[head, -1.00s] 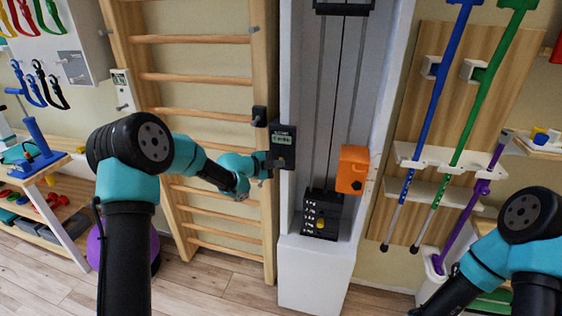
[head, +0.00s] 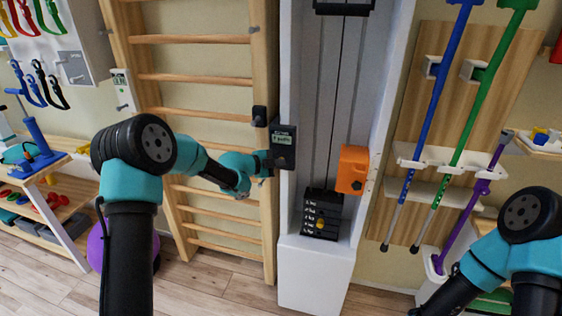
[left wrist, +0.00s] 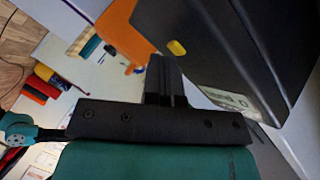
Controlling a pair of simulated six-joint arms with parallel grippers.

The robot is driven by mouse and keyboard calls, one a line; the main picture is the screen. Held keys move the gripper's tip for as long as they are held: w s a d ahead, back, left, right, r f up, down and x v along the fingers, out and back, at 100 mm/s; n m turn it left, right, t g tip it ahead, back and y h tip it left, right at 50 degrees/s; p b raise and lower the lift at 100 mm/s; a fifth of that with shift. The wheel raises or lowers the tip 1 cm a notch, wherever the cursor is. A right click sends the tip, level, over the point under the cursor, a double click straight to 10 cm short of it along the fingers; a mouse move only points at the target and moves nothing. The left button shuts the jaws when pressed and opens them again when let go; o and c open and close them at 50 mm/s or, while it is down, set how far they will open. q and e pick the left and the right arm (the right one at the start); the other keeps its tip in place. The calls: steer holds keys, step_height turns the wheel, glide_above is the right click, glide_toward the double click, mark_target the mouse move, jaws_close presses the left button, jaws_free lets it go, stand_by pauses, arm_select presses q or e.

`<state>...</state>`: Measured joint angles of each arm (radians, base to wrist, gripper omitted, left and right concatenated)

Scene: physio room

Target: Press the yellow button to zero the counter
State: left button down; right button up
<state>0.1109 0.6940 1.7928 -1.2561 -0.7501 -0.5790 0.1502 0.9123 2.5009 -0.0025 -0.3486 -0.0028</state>
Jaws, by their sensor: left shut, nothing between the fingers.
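The counter (head: 283,147) is a dark box with a small pale display, mounted at the left edge of the grey column. In the left wrist view its dark face (left wrist: 215,50) fills the upper right. The yellow button (left wrist: 176,47) shows there, just beyond and right of my fingertips; I cannot tell whether they touch. The display (left wrist: 228,103) is tilted and partly hidden; a 0-like digit shows. My left gripper (head: 266,162) is shut and empty, close to the counter's lower left; its fingers also show in the left wrist view (left wrist: 158,63). My right gripper is out of view.
An orange box (head: 353,169) is on the column's right side, above a black weight stack (head: 321,215) with a yellow pin. Wooden wall bars (head: 195,113) stand left of the column. A rack of poles (head: 429,100) hangs at the right.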

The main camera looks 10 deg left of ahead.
arm_select(q)
steer(key=shift+s, duration=0.9)
steer(key=s, duration=0.5)
stand_by(0.6)
stand_by(0.4)
